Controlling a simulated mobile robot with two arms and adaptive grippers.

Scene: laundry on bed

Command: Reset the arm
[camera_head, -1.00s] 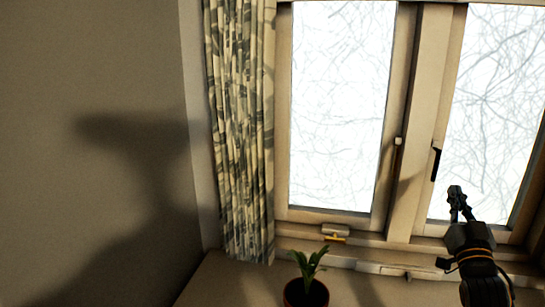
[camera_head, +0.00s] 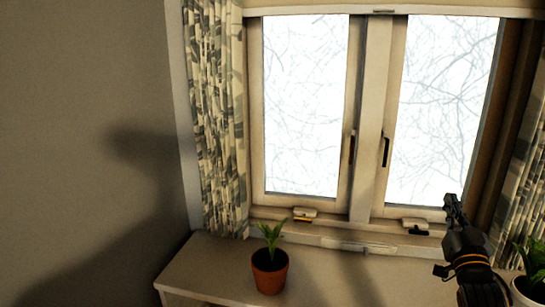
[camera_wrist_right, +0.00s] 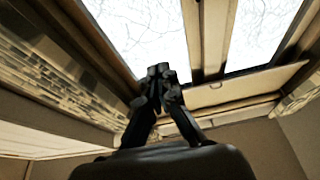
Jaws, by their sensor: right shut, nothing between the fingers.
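My right gripper (camera_head: 452,205) is raised at the lower right of the head view, in front of the right window pane. Its fingers point up and are shut with nothing between them. It also shows in the right wrist view (camera_wrist_right: 158,80), with its fingertips together against the window and frame behind. My left gripper is not in view.
A window (camera_head: 368,120) with two panes fills the back. A sill or cabinet top (camera_head: 215,262) runs below it. A potted plant (camera_head: 270,272) stands there, and another plant (camera_head: 535,262) is at the right edge. A patterned curtain (camera_head: 215,120) hangs at the left.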

